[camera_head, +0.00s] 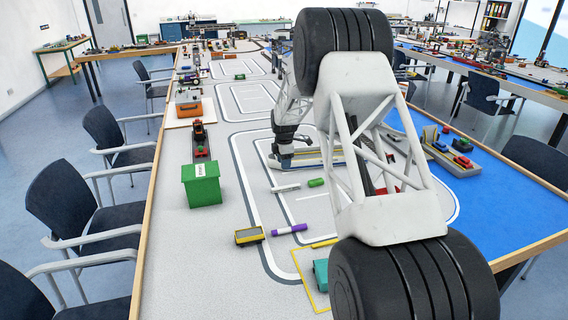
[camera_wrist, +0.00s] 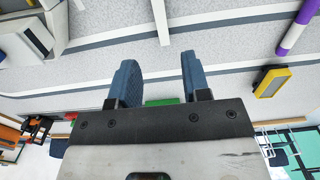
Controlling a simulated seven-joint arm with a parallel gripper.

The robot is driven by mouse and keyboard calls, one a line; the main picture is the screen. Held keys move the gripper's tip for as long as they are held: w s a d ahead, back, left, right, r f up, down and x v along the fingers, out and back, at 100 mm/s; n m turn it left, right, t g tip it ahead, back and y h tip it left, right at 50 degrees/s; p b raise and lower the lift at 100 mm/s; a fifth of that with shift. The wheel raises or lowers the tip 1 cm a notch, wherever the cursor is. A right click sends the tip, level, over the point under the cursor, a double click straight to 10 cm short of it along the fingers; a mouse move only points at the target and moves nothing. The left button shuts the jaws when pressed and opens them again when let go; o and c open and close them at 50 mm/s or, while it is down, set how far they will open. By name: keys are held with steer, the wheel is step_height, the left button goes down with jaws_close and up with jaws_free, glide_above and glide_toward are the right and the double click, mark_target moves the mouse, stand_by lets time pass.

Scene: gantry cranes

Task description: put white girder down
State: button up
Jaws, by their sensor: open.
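A slim white bar (camera_head: 285,187), which looks like the white girder, lies flat on the grey table. It also shows in the wrist view (camera_wrist: 161,20), upright in the picture, ahead of the fingers. My gripper (camera_head: 285,160) hangs to the far side of this bar in the head view. Its two blue-grey fingers (camera_wrist: 156,72) are apart, with nothing between them. The bar is beyond the fingertips and does not appear touched. My arm hides much of the table's middle in the head view.
A grey piece with yellow and blue edges (camera_head: 318,157) lies beside my gripper. A green marker (camera_head: 316,183), a purple-and-white marker (camera_head: 289,229) and a yellow box (camera_head: 249,235) are nearby. A green bin (camera_head: 202,186) stands left. Grey table between them is clear.

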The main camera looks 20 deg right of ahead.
stand_by(0.3)
steer(key=s+a+r+m, duration=0.3)
steer(key=s+r, duration=0.5)
steer(key=s, duration=0.2)
steer(key=s+a+r+m+t, duration=0.1)
steer(key=s+a+r+m, duration=0.15)
steer(key=s+r, duration=0.6)
steer(key=s+a+r+m, duration=0.2)
steer(key=s+r+m, duration=0.2)
steer(key=s+r, duration=0.5)
steer(key=s+a+f+m, duration=0.1)
steer(key=s+m, duration=0.3)
steer(key=s, duration=1.4)
steer(key=s+a+f+m+t, duration=0.1)
steer(key=s+a+m, duration=0.2)
steer(key=s, duration=1.5)
steer(key=shift+a+f+m+t, duration=0.15)
steer(key=shift+f+m+t, duration=0.15)
steer(key=shift+m, duration=0.55)
